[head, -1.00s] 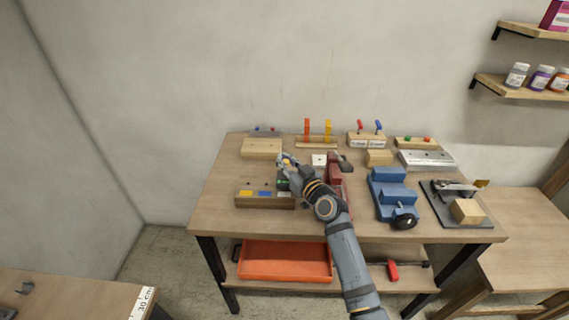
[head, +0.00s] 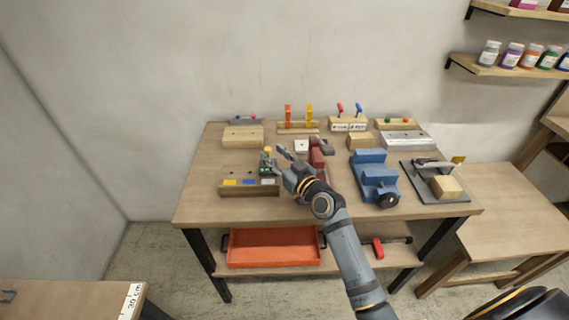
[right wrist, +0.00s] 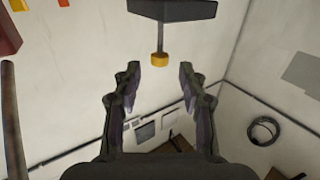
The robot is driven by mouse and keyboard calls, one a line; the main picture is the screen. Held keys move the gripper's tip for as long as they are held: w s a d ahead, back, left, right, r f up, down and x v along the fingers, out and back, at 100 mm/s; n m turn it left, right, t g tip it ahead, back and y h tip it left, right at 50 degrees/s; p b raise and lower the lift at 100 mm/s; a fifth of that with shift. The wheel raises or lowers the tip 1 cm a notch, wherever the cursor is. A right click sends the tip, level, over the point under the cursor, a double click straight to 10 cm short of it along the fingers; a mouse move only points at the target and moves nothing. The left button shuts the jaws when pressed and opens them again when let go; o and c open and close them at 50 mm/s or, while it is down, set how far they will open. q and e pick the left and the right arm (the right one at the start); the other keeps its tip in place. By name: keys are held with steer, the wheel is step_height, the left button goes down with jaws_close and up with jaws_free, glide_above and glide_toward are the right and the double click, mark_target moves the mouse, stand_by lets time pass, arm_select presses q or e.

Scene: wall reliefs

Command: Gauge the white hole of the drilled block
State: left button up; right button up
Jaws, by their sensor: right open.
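My right gripper (head: 281,153) is open and empty, just right of the knob. My left gripper is out of view.
A red vise (head: 317,155) and a small white block (head: 301,147) stand close behind my right gripper. A blue vise (head: 372,175) is further right. Orange and yellow posts (head: 298,118) and wooden blocks line the back. Bare tabletop (head: 215,208) shows along the front edge.

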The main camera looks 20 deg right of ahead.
steer(key=v, duration=0.7)
steer(key=shift+s, duration=0.25)
steer(key=shift+r, duration=0.15)
